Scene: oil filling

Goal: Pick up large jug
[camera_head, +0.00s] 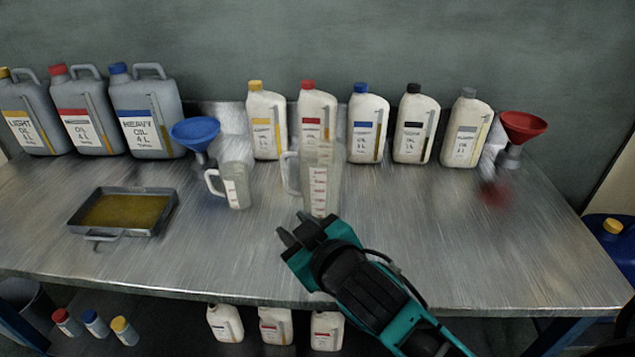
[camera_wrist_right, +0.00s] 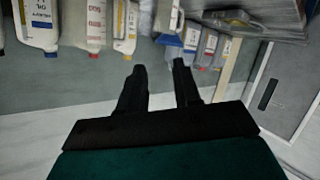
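The large jug (camera_head: 320,190) is a clear measuring jug with red markings, upright on the metal workbench, its handle on its left side. A smaller clear jug (camera_head: 236,186) stands to its left, also with its handle at the left. My right gripper (camera_head: 293,228) is on the near side of the large jug, just below its base in the head view. Its two fingers are apart with nothing between them, as the right wrist view also shows (camera_wrist_right: 159,72). I cannot clearly make out the large jug in the wrist view. My left gripper is not in view.
Several white oil bottles (camera_head: 366,128) line the back, partly behind the large jug. Large grey cans (camera_head: 146,115) stand back left. A blue funnel (camera_head: 194,131) and a red funnel (camera_head: 523,126) flank the bottles. An oil tray (camera_head: 164,215) lies left. The bench's right front is clear.

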